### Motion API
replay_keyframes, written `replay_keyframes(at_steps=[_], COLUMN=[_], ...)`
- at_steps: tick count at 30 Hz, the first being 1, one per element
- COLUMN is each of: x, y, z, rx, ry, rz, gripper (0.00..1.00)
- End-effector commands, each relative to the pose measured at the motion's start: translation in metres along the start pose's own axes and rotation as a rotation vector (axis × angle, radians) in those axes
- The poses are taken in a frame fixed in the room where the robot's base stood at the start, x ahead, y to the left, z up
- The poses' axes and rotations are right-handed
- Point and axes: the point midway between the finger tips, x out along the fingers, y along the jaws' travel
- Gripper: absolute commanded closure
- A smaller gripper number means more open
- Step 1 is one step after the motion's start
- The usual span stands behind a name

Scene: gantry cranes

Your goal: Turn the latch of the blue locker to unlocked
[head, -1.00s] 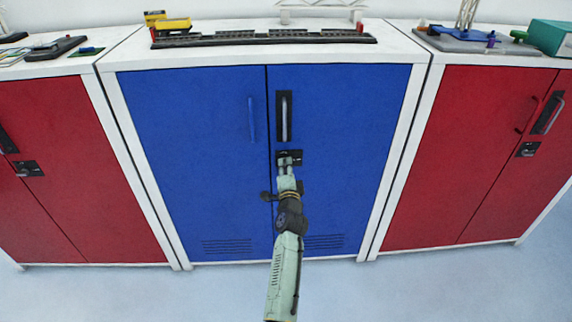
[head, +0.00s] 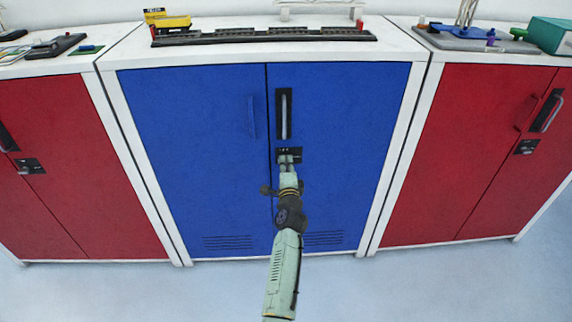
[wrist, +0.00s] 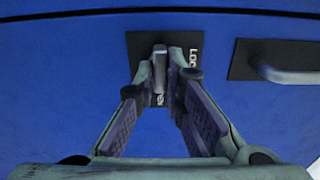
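The blue locker (head: 190,150) stands in the middle of the head view, with both doors closed. Its latch sits on a small black plate (head: 296,154) on the right door, below the handle (head: 284,115). In the wrist view the grey latch knob (wrist: 159,66) stands out from the black plate, which bears partly covered white lettering. My gripper (head: 289,161) is at the latch. In the wrist view my gripper (wrist: 164,72) has its fingertips drawn close together on both sides of the knob. The fingers hide part of the plate, and I cannot read which setting the knob points to.
Red lockers stand at the left (head: 80,160) and right (head: 470,150), close beside the blue one. Model track (head: 265,36) and a yellow model (head: 167,22) lie on the blue locker's top. The door's handle (wrist: 285,72) is near my gripper. The floor (head: 400,290) in front is clear.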

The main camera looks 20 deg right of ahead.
Motion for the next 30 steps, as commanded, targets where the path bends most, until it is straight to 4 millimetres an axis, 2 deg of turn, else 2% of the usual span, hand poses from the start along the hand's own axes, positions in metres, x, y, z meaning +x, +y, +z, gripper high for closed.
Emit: replay_keyframes(at_steps=[9,20,23,30], x=[0.001,-0.003,-0.013,-0.062], y=[-0.003,-0.001,0.001,0.0], z=[0.002,0.001,0.001,0.002], rx=[0.001,-0.001,-0.002,-0.004], ry=[-0.003,-0.001,-0.001,-0.003], rz=[-0.004,-0.001,0.0,0.0], gripper=[0.7,0.7,0.7,0.7])
